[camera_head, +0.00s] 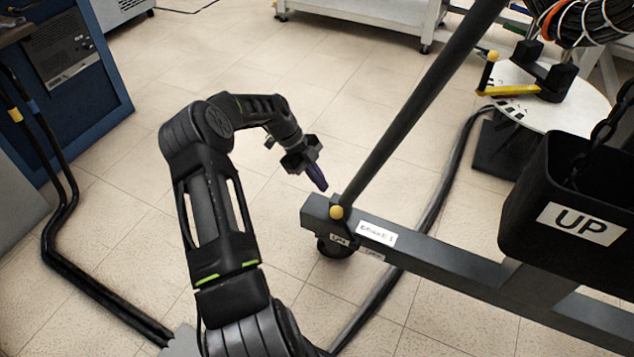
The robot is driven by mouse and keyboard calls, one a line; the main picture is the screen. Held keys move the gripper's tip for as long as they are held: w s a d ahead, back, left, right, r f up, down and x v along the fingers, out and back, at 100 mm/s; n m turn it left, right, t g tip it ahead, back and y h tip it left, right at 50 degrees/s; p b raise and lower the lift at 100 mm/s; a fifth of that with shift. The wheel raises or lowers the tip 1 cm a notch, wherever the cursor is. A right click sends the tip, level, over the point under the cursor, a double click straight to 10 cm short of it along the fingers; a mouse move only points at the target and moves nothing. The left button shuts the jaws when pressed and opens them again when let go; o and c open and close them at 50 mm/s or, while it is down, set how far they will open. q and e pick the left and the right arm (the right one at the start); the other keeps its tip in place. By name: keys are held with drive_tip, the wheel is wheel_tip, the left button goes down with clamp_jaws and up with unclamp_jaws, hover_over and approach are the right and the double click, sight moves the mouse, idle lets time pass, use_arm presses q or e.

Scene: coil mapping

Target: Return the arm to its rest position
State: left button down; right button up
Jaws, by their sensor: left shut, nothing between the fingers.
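My left arm (215,200) comes up from the bottom of the view and bends over to the right at its elbow. My left gripper (318,180) is at its end, near the middle of the view, with its dark purplish fingers together and nothing seen between them. In the picture its fingertips are just above the left end of a dark grey beam (450,262); I cannot tell whether they touch it. My right gripper is not in view.
A dark post (420,95) with a yellow knob (337,212) rises from the beam. A black bin marked UP (575,240) hangs at right. A round white table (555,100) stands behind it. Cables run along the tiled floor at left; open floor lies behind my arm.

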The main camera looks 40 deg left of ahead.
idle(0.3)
use_arm(q)
drive_tip(key=w+d+f+n, duration=0.1)
drive_tip(key=d+f+n, duration=0.15)
drive_tip(key=d, duration=0.45)
drive_tip(key=w+d+f+n, duration=0.1)
drive_tip(key=w+d+f, duration=0.1)
drive_tip(key=d+f, duration=0.35)
drive_tip(key=s+d+f+n+g, duration=0.1)
drive_tip(key=s+d+f+n, duration=0.15)
drive_tip(key=d, duration=0.55)
drive_tip(key=s+d+f+n, duration=0.1)
drive_tip(key=s+d+n, duration=0.25)
drive_tip(key=d, duration=0.45)
drive_tip(key=s+d+f+n+g, duration=0.1)
drive_tip(key=s+d+f+n, duration=0.15)
drive_tip(key=d, duration=0.45)
drive_tip(key=s+d+n+y, duration=0.1)
drive_tip(key=s+d+n, duration=0.5)
drive_tip(key=s, duration=0.8)
wheel_tip(320, 180, up, 18)
drive_tip(key=p, duration=1.7)
drive_tip(key=shift+s+d+f+y, duration=0.25)
drive_tip(key=shift+s+d+y, duration=0.05)
drive_tip(key=shift+s, duration=0.1)
